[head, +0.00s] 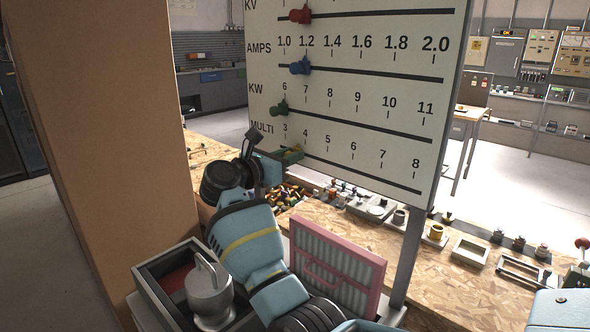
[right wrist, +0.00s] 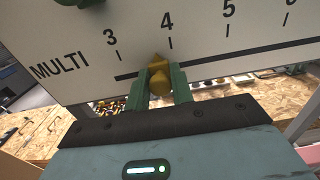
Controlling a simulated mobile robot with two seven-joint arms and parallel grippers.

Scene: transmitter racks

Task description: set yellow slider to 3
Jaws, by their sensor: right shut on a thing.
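The yellow slider (right wrist: 158,80) sits on the slot of the MULTI row of the white scale board (head: 355,95), between the marks 3 and 4, closer to 4. My right gripper (right wrist: 160,88) is shut on it, with a green finger on each side. In the head view my right gripper (head: 291,154) is at the left end of the MULTI row, and the yellow slider is hidden there. My left gripper is not in view.
Red (head: 300,14), blue (head: 300,65) and green (head: 279,108) sliders sit on the rows above. A pink-framed panel (head: 378,275) and a box with a metal vessel (head: 209,296) stand below. A brown column (head: 100,150) rises at left. The workbench (head: 440,285) holds small parts.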

